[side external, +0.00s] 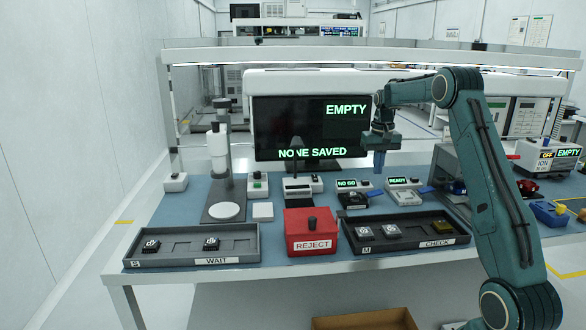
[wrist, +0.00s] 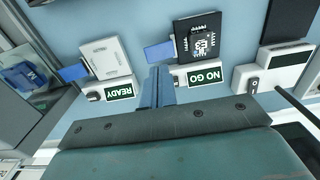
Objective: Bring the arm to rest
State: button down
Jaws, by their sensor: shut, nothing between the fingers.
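My gripper (side external: 379,160) points down above the bench (side external: 280,257), in front of the right part of the dark screen. Its blue fingers are together and hold nothing. In the wrist view the shut fingers (wrist: 157,88) stick out over the bench, between a unit whose display reads READY (wrist: 119,91) and one that reads NO GO (wrist: 201,76). The fingers look apart from both units. My arm is raised and bent, coming from the right.
The WAIT tray (side external: 160,263) holds two chips at the front left, and the CHECK tray (side external: 400,246) holds several parts. A red REJECT box (side external: 311,232) stands between them. A screen (side external: 285,128) reads EMPTY and NONE SAVED. A chip (wrist: 199,40) sits on the NO GO unit; the READY unit's plate looks bare.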

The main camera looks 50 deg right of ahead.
jog(key=s+a+r+n+t, duration=0.15)
jog(key=a+r, duration=0.25)
jog(key=a, duration=0.4)
jog(key=s+a+r+n+h, duration=0.1)
jog(key=s+a+r, duration=0.1)
jog(key=a+r, duration=0.45)
jog(key=s+a+r+n+t, duration=0.1)
jog(key=a+r+n, duration=0.15)
jog(key=a, duration=0.75)
jog(key=s+a+f+n+t+y, duration=0.1)
jog(key=s+a+f+n+t, duration=0.2)
jog(key=s+a, duration=1.1)
jog(key=s+n, duration=0.1)
jog(key=s, duration=0.2)
jog(key=shift+s+f, duration=0.25)
jog(key=shift+s, duration=0.1)
